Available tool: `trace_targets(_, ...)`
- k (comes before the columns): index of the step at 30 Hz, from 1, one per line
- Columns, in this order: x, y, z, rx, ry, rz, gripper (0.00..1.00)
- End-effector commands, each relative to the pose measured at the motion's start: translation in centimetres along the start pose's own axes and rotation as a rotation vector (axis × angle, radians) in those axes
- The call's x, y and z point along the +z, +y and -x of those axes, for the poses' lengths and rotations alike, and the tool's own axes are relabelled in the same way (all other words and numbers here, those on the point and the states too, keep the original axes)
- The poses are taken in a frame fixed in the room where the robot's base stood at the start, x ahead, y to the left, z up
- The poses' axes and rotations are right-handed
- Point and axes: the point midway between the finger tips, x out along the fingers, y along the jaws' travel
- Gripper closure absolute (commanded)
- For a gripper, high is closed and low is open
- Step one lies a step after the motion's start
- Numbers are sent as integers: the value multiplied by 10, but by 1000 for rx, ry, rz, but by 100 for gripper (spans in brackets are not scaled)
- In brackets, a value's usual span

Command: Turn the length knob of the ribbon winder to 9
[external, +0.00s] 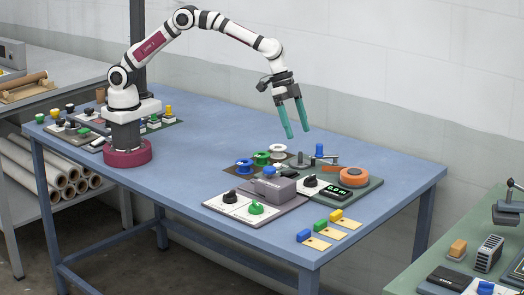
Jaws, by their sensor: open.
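The ribbon winder (362,195) is a grey-green base at the right of the blue table, with an orange reel and a small black display that seems to read 0.0 m. A black knob (310,181) on a white dial sits at its left, beside the display. I take it for the length knob; its pointer and numbers are too small to read. My gripper (296,134) has two teal fingers, spread apart and empty. It hangs in the air above the back of the winder area, clear of the knob.
A grey box unit (274,187) and a white panel with a black knob (230,196) and a green knob (256,208) stand left of the winder. Coloured spools (262,158) and a blue-topped post (320,150) stand behind. Tagged blocks (320,226) lie in front.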

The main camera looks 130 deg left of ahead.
Motion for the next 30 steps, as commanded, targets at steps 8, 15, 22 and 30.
trace_targets(8,2,2,-83,1,-6,-3,19)
trace_targets(15,2,2,-130,0,-3,-2,19)
trace_targets(22,2,2,-140,-1,-3,-2,19)
trace_targets(30,2,2,-140,-1,-3,-2,39)
